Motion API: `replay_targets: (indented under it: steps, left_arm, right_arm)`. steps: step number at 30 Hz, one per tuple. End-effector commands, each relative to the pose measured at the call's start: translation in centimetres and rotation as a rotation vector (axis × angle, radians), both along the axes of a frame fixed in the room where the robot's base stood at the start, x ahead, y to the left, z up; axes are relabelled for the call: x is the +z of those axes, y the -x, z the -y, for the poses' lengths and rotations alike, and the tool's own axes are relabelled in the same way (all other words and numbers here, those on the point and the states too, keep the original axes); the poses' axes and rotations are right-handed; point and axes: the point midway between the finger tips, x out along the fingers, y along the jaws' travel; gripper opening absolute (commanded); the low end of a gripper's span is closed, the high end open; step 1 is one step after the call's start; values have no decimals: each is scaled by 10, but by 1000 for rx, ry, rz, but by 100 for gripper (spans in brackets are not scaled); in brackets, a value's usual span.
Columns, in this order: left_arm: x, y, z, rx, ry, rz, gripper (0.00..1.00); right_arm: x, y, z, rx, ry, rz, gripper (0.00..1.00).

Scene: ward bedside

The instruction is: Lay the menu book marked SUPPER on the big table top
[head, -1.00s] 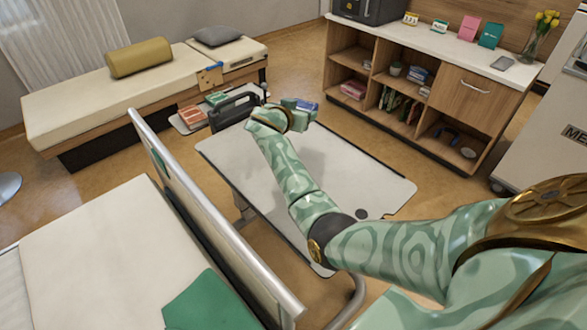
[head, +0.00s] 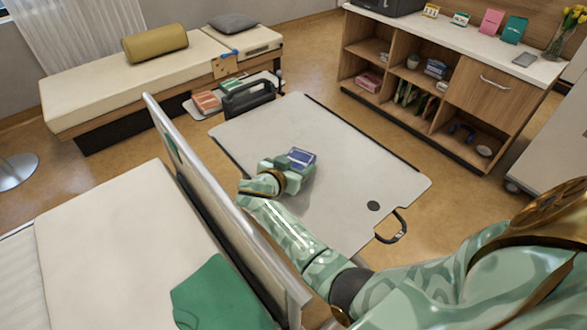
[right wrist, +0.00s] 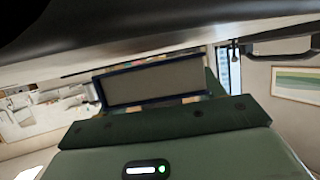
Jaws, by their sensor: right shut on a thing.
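My right gripper (head: 293,167) is shut on a blue book (head: 302,157), whose marking is too small to read. It holds the book over the left-middle part of the big table top (head: 345,165), a pale grey panel with dark edges. Whether the book touches the top or hangs above it, I cannot tell. In the right wrist view the book (right wrist: 155,83) shows its page block between blue covers, beyond the green gripper (right wrist: 170,120). My left gripper is out of view.
Red (head: 206,103) and green (head: 232,84) books lie on a low surface behind the table, beside a dark basket (head: 248,99). A bed rail (head: 205,185) stands close left of my arm.

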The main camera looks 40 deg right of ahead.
Motion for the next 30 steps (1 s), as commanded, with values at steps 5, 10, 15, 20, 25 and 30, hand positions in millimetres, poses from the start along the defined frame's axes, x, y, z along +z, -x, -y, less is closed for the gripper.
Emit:
replay_targets:
  steps: [5,10,15,20,25,30]
  left_arm:
    - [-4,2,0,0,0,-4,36]
    - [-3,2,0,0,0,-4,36]
    - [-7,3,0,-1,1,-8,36]
    - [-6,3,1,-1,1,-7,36]
    - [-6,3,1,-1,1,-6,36]
    - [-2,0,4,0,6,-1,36]
  right_arm:
    - [-11,-1,0,1,0,2,39]
    - [-10,-1,0,1,-1,1,39]
    - [-14,-1,0,1,-1,0,75]
    - [-13,-1,0,1,-1,1,89]
    - [-13,-1,0,1,0,0,89]
    - [-8,-1,3,2,0,1,89]
